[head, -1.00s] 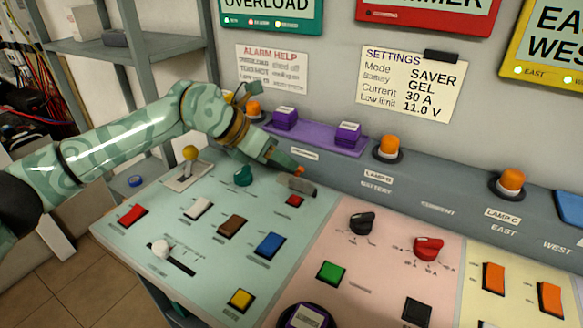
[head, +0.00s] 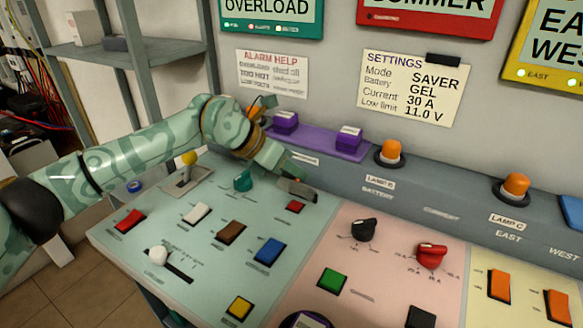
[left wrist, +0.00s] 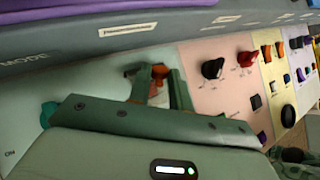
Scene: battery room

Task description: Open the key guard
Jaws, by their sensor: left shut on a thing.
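The key guard appears as a small grey flap (head: 297,189) at the back right of the pale green panel, just behind a small red button (head: 295,206). My left gripper (head: 286,172) reaches down to it from the left and is shut on it. In the left wrist view my left gripper (left wrist: 160,86) has its two fingers a little apart, with orange-red showing between them. The fingers and gripper body hide most of the guard there, so how far it is tilted is hard to tell. My right gripper is not seen.
Close by on the panel are a teal knob (head: 243,181), a yellow-tipped lever (head: 189,159) and a blue button (head: 269,251). A purple strip (head: 322,142) and an orange lamp (head: 391,151) line the raised ledge behind. A black knob (head: 364,229) stands to the right.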

